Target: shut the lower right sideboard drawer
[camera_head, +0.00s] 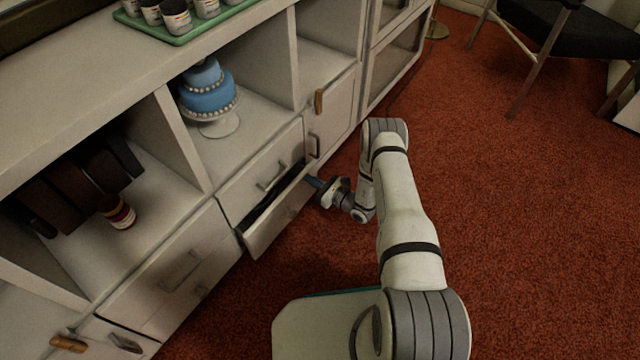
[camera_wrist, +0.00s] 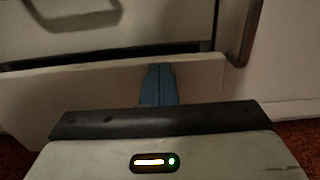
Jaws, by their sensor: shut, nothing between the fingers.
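The lower right sideboard drawer (camera_head: 275,223) stands partly open, with a dark gap along its top edge. Its pale front (camera_wrist: 90,96) also crosses the wrist view, below the closed drawer above it. My gripper (camera_head: 313,183) is at the right part of this drawer's front, on the outer side. In the wrist view its blue fingers (camera_wrist: 158,84) are together and empty, pointing at the front and overlapping its upper edge. I cannot tell whether the tips touch it. The drawer's own handle is hidden or too small to make out.
The upper drawer (camera_head: 262,165) above is shut, with a metal handle. A cabinet door (camera_head: 333,120) adjoins on the right. A blue tiered cake (camera_head: 207,92) stands in the niche above. A green tray (camera_head: 183,36) of jars sits on top.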

